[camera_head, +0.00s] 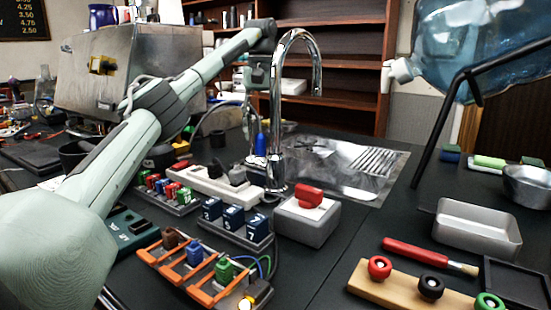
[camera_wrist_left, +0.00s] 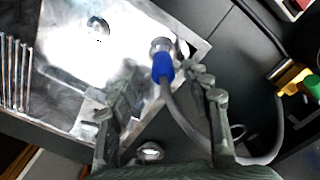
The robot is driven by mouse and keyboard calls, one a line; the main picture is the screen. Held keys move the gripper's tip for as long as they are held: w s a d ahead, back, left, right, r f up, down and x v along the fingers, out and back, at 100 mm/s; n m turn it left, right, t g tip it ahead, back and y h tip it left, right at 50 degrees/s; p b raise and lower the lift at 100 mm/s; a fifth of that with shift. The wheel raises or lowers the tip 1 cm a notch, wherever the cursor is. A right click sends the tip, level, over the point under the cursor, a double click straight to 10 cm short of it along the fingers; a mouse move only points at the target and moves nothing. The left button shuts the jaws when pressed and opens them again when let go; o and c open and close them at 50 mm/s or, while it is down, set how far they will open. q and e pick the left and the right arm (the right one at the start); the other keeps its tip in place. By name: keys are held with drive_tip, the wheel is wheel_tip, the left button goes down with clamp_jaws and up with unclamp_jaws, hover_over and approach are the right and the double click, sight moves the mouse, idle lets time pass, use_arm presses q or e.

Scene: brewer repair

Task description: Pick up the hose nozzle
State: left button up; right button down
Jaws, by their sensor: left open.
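The hose nozzle (camera_wrist_left: 162,66) has a blue grip, a metal head and a grey hose running from its lower end. In the head view the blue nozzle (camera_head: 260,144) stands upright just left of the chrome faucet. My left gripper (camera_head: 254,98) hangs down above it, partly hidden behind the faucet. In the left wrist view the two fingers of my left gripper (camera_wrist_left: 164,82) are apart, and the nozzle appears between and beyond their tips. I see no contact. My right gripper is not in view.
The tall chrome faucet (camera_head: 276,110) stands close to my left gripper. A metal sink plate (camera_head: 345,185) lies to its right. A white power strip (camera_head: 205,184), a box with a red switch (camera_head: 308,215) and blue numbered blocks (camera_head: 233,217) crowd the counter in front.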

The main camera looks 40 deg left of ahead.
sight(261, 154)
use_arm(q)
drive_tip(key=shift+f, duration=0.8)
drive_tip(key=shift+s+f, duration=0.2)
drive_tip(key=shift+f, duration=0.3)
drive_tip(key=shift+a+f, duration=0.15)
drive_tip(key=shift+f, duration=2.15)
clamp_jaws()
